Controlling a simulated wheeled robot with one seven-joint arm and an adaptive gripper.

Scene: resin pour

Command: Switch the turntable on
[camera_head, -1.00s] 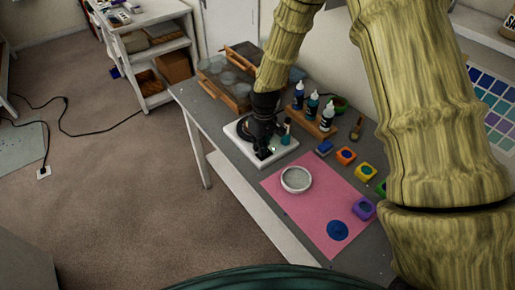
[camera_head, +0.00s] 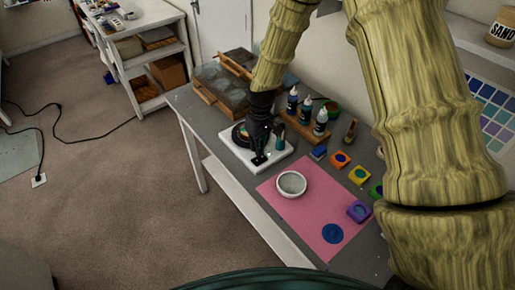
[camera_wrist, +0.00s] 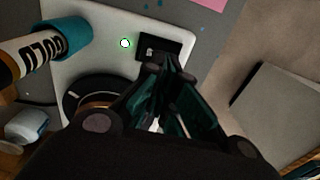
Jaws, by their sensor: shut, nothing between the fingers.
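The turntable has a white base (camera_head: 240,157) and a dark round platter (camera_head: 238,134), at the far end of the grey table. In the wrist view its base (camera_wrist: 80,72) carries a black switch plate (camera_wrist: 148,44) with a white mark. A round light (camera_wrist: 124,43) beside the plate glows white with a green rim. My gripper (camera_head: 260,158) points down over the base; its fingers are shut and empty. In the wrist view the fingertips (camera_wrist: 166,62) are at the switch plate and hide part of it. I cannot tell whether they touch it.
Dropper bottles (camera_head: 320,122) stand in a wooden rack (camera_head: 300,128) behind. A pink mat (camera_head: 300,222) with a grey bowl (camera_head: 291,184) and colour pots lie nearer.

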